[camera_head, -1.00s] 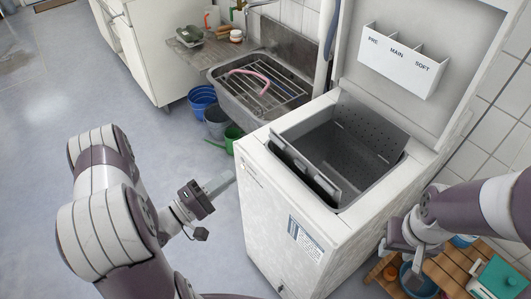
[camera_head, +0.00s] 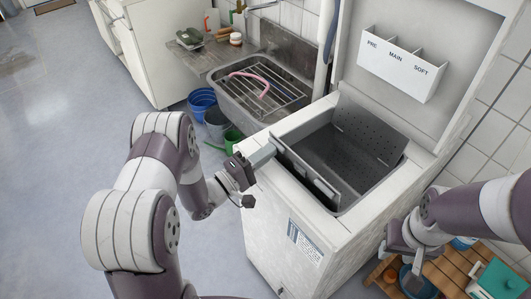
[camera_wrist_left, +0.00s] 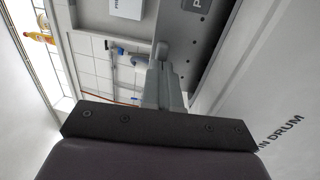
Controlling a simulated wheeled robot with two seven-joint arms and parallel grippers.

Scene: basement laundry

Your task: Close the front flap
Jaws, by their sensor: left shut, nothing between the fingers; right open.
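The top-loading washer has its lid raised and its grey drum (camera_head: 335,165) open. The front flap (camera_head: 306,176) is a dark grey panel standing tilted outward along the drum opening's near left side. The perforated back flap (camera_head: 372,125) stands up on the far side. My left gripper (camera_head: 264,154) is shut and empty, its tip by the far left end of the front flap; I cannot tell whether they touch. In the left wrist view its closed fingers (camera_wrist_left: 165,82) point toward a perforated grey panel (camera_wrist_left: 208,35). My right gripper (camera_head: 402,248) is open, right of the washer.
The white washer body (camera_head: 310,230) stands below my left gripper. The raised lid (camera_head: 455,40) carries a dispenser box (camera_head: 400,62). A sink (camera_head: 262,90) with a rack is behind, buckets (camera_head: 203,98) beneath it. A wooden stool (camera_head: 450,275) stands right. Floor is clear at left.

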